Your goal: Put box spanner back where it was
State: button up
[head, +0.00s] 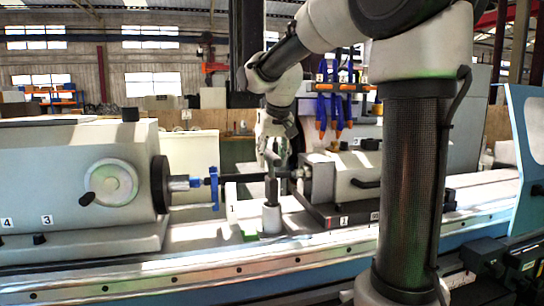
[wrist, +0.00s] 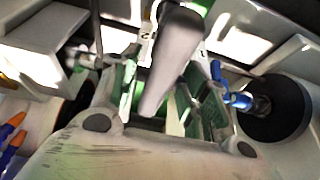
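My gripper (head: 271,160) points down at the middle of the machine. In the head view a dark upright piece (head: 271,189), which looks like the box spanner, is directly below the fingers and over a pale round holder (head: 271,219). I cannot tell whether it rests in the holder. In the wrist view a long grey rod-like piece (wrist: 171,62), probably the same spanner, runs between the finger pads (wrist: 160,90). The fingers flank it with some room visible, but I cannot make out contact.
A blue clamp (head: 213,188) on the work spindle stands just left of my gripper. The headstock (head: 75,180) with a handwheel is at left, and the tailstock (head: 345,180) is close at right. A green block (head: 249,235) sits beside the holder.

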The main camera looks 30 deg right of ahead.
jog(key=d+v, duration=0.1)
jog(key=v, duration=1)
jog(key=s+f+n, duration=0.1)
jog(key=s+f, duration=0.8)
jog(key=s, duration=0.3)
jog(key=s+f+n, duration=0.1)
jog(key=s+f, duration=0.8)
jog(key=s, duration=0.2)
jog(key=shift+s+a+y, duration=0.2)
jog(key=shift+s+y, duration=0.15)
jog(key=shift+y, duration=0.05)
jog(key=shift+c, duration=0.3)
